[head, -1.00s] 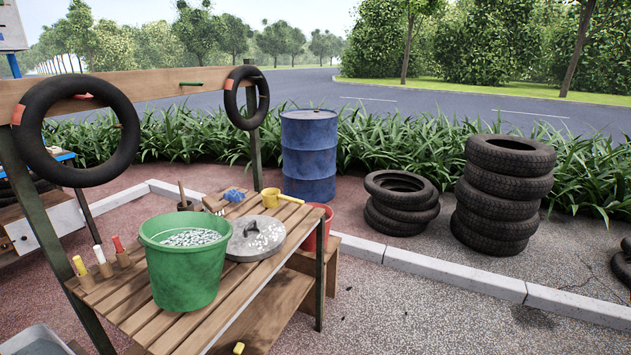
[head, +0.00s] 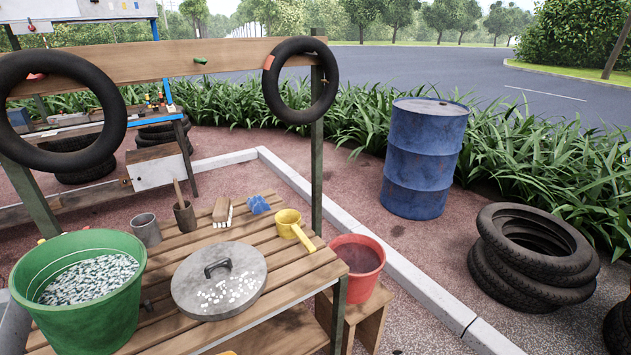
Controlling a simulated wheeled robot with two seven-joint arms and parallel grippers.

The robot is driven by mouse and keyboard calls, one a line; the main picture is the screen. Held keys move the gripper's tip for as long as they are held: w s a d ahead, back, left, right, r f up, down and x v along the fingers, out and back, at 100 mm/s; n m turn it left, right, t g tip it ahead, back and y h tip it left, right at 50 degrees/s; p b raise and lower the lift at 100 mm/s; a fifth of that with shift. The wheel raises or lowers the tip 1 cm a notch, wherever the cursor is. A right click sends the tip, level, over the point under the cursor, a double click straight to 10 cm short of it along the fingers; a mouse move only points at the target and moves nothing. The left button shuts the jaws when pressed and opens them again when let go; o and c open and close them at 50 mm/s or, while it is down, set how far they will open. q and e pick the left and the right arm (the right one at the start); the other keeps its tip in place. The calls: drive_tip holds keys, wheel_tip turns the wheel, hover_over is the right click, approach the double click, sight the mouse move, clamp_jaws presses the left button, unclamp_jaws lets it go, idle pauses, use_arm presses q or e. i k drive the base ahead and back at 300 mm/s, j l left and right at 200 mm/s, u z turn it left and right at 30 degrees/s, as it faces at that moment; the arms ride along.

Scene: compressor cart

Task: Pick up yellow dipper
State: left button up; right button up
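The yellow dipper (head: 288,222) sits on the slatted wooden table (head: 285,290) near its right back edge. Its round cup is upright and its handle points toward the front right, over the table's right edge. It stands behind and to the right of a round grey metal lid (head: 219,281) and to the right of a blue cloth-like item (head: 258,204). Nothing covers it. Neither of my grippers is in view.
A grey cup (head: 146,229), a brown pot (head: 185,216) and a brush (head: 222,210) stand behind the lid. A red bucket (head: 358,267) is right of the table. Inner tubes (head: 300,82) hang above.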

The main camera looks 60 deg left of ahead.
sight(288, 222)
drive_tip(key=i+j+z, duration=0.1)
drive_tip(key=i+z, duration=0.3)
drive_tip(key=i+j+z, duration=0.2)
drive_tip(key=i+z, duration=0.2)
drive_tip(key=i+j+z, duration=0.1)
drive_tip(key=z, duration=0.65)
drive_tip(key=j+z, duration=0.15)
drive_tip(key=z, duration=0.6)
drive_tip(key=j+z, duration=0.2)
drive_tip(key=z, duration=0.55)
drive_tip(key=j+z, duration=0.2)
drive_tip(key=z, duration=0.55)
drive_tip(key=j+z, duration=0.15)
drive_tip(key=z, duration=0.6)
drive_tip(key=k+j+z, duration=0.1)
drive_tip(key=z, duration=0.6)
drive_tip(key=k+z, duration=0.15)
drive_tip(key=z, duration=0.6)
drive_tip(key=k+z, duration=0.1)
drive_tip(key=z, duration=0.65)
drive_tip(key=l+z, duration=0.15)
drive_tip(key=z, duration=0.2)
drive_tip(key=k+l+z, duration=0.1)
drive_tip(key=z, duration=0.3)
drive_tip(key=l+z, duration=0.2)
drive_tip(key=z, duration=0.15)
